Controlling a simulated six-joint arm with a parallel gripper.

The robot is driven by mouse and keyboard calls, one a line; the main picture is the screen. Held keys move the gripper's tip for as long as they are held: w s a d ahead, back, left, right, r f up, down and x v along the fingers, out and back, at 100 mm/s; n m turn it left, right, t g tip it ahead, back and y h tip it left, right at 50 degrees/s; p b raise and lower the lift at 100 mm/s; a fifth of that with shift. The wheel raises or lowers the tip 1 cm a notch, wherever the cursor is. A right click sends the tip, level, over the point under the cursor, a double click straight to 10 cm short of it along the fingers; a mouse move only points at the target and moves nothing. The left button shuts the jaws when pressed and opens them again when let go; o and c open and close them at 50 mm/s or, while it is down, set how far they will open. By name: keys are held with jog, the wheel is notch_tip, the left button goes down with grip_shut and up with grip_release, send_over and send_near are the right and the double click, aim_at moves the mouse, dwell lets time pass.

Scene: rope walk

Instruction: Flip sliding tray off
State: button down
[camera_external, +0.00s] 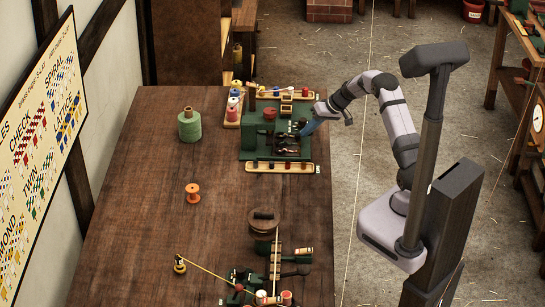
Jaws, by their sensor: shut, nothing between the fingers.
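A green machine (246,151) stands near the right edge of the table, with dark metal parts (288,144) on its near right part. I cannot tell for sure which part is the sliding tray. A narrow wooden tray (253,168) with small items lies along the machine's near side. My gripper (319,112) is shut and empty, at the machine's right side by the table edge. A blue piece (308,128) shows just below my gripper, over the machine's right part. Whether my gripper touches it is too small to tell.
A green spool (190,126) and an orange spool (193,193) stand left on the brown table (140,190). A brown reel (263,221) and another green device (240,277) with a yellow cord are nearer. The table's middle left is clear.

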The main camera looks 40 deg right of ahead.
aim_at(288, 138)
jog(key=w+a, duration=0.2)
jog(key=shift+w+a+f+b, duration=0.1)
jog(key=shift+w+a+b, duration=0.15)
jog(key=shift+a+b, duration=0.05)
jog(key=shift+w+a+r, duration=0.2)
jog(key=shift+a, duration=0.05)
jog(key=shift+d+f+b, duration=0.1)
jog(key=shift+d+b, duration=0.2)
jog(key=shift+d, duration=0.2)
jog(key=d, duration=0.1)
jog(key=s+d+b, duration=0.1)
jog(key=d, duration=0.1)
jog(key=shift+s+d+r, duration=0.2)
jog(key=shift+s+d, duration=0.05)
jog(key=shift+s, duration=0.05)
jog(key=b+v, duration=0.2)
jog(key=v, duration=0.7)
jog(key=shift+r, duration=0.25)
jog(key=shift+s, duration=0.15)
